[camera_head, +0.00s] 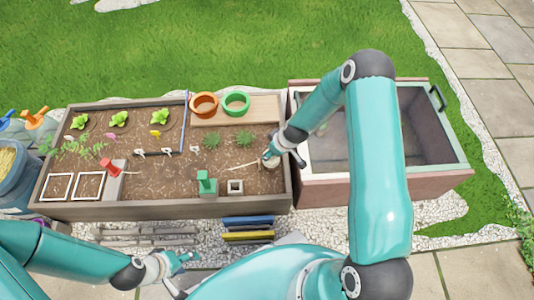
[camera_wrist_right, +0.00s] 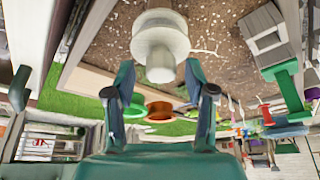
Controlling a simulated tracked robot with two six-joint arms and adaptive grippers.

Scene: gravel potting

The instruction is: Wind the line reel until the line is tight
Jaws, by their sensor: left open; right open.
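The line reel (camera_wrist_right: 160,35) is a pale, round spool with a narrower knob that points toward my right wrist camera. In the head view the reel (camera_head: 270,161) sits at the right end of the soil bed, partly hidden by my right gripper. A pale line (camera_head: 243,166) runs left from it over the soil; I cannot tell how tight it is. My right gripper (camera_wrist_right: 158,84) is open, its fingertips on either side of the knob's end with gaps showing. My left gripper (camera_head: 180,262) is open and empty, low in front of the planter.
An open bin (camera_head: 440,160) stands right. A blue tub (camera_head: 15,180) stands left.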

